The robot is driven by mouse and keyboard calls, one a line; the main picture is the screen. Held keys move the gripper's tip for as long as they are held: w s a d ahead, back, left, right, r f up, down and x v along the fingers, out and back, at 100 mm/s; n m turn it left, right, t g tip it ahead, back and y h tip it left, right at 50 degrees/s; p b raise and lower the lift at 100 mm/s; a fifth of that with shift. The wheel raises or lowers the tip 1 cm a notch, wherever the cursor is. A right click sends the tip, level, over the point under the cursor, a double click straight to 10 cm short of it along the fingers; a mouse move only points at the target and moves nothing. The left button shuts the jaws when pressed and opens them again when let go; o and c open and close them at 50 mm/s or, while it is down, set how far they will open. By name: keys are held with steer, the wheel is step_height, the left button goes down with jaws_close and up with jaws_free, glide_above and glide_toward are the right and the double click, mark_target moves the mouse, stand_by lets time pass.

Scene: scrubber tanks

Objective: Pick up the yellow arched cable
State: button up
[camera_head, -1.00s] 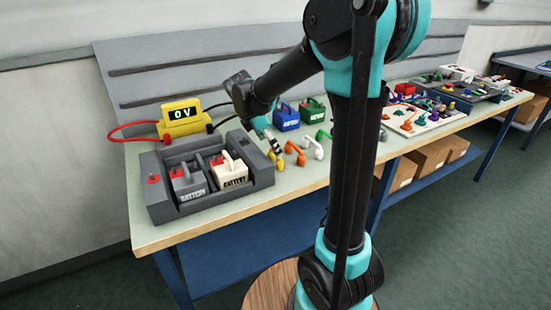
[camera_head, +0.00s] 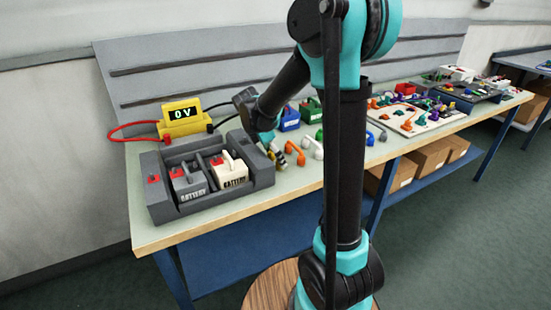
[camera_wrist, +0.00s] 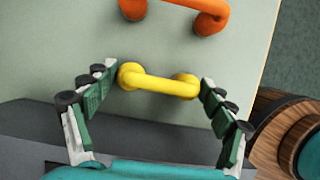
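The yellow arched cable (camera_wrist: 160,84) lies on the light green tabletop in the wrist view, its two round ends at left and right. My gripper (camera_wrist: 158,78) is open, with one finger by each end of the cable. Its left fingertip is very close to the left end; I cannot tell if it touches. In the head view my gripper (camera_head: 275,153) is low over the table, just right of the grey battery tray, and the yellow cable (camera_head: 281,160) shows only partly beside it.
An orange arched cable (camera_wrist: 180,9) lies just beyond the yellow one. The grey battery tray (camera_head: 209,207) with two batteries stands to the left. A yellow voltmeter (camera_head: 184,117) reading 0 V stands behind it. Blue and green batteries and a white cable are near.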

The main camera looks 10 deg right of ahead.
steer(key=c, duration=0.6)
steer(key=shift+o, duration=0.2)
steer(key=shift+r, duration=0.1)
